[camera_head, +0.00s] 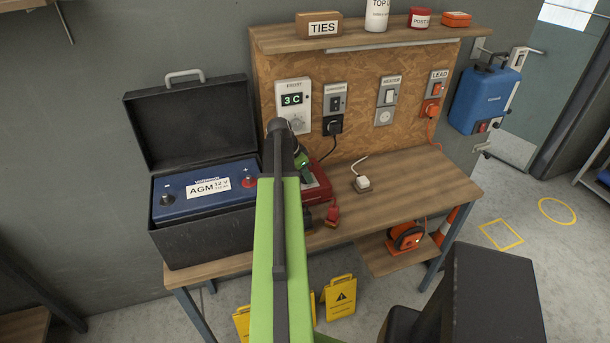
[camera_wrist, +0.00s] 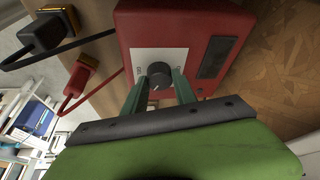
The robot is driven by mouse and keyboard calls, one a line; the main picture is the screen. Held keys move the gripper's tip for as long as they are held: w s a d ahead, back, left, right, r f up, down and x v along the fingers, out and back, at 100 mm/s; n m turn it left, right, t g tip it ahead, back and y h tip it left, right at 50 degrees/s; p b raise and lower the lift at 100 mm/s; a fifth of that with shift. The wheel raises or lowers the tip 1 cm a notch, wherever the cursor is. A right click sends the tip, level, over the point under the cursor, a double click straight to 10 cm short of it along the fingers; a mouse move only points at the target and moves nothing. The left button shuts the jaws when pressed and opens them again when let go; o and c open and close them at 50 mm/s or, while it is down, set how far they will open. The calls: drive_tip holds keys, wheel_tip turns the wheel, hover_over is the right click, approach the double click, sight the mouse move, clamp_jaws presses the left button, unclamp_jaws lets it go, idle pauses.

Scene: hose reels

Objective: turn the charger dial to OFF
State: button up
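The charger is a red box (camera_head: 318,186) on the bench, mostly hidden behind my arm in the head view. In the wrist view the red charger (camera_wrist: 135,24) shows a white plate (camera_wrist: 147,57) with a round black dial (camera_wrist: 160,74). A light pointer mark shows near the dial's lower edge; any lettering on the plate is unreadable. My gripper (camera_wrist: 160,83) has its two green fingers apart, one on each side of the dial. A narrow gap seems to remain at each side. In the head view my gripper (camera_head: 303,165) is at the charger, its fingertips hidden.
An open black case (camera_head: 205,242) with a blue AGM battery (camera_head: 222,190) stands left of the charger. A black clamp (camera_wrist: 45,32) and a red clamp (camera_wrist: 80,74) lie beside the charger. A white plug (camera_head: 362,184) lies to the right, where the bench is mostly clear.

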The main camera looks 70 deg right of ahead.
clamp_jaws()
drive_tip(key=shift+n, duration=0.4)
drive_tip(key=n+t, duration=0.1)
drive_tip(key=n, duration=0.1)
drive_tip(key=n+t, duration=0.1)
drive_tip(key=n, duration=0.1)
drive_tip(key=shift+s+a+n+h, duration=0.1)
drive_tip(key=shift+s+n+h, duration=0.1)
drive_tip(key=shift+n+h, duration=0.15)
drive_tip(key=n+t, duration=0.2)
drive_tip(key=n, duration=0.4)
drive_tip(key=shift+s, duration=0.1)
drive_tip(key=n+t, duration=0.1)
drive_tip(key=n, duration=0.1)
drive_tip(key=n+y, duration=0.1)
drive_tip(key=n, duration=0.1)
drive_tip(key=n+t+y, duration=0.1)
drive_tip(key=n, duration=0.1)
drive_tip(key=shift+s+d+n+t, duration=0.15)
drive_tip(key=shift+d+n+t, duration=0.1)
drive_tip(key=shift+t, duration=0.05)
drive_tip(key=n+y, duration=0.1)
drive_tip(key=n, duration=0.2)
drive_tip(key=n+y, duration=0.1)
drive_tip(key=n, duration=0.1)
drive_tip(key=shift+d+n+t, duration=0.1)
drive_tip(key=shift+n+t, duration=0.2)
drive_tip(key=shift+n, duration=0.1)
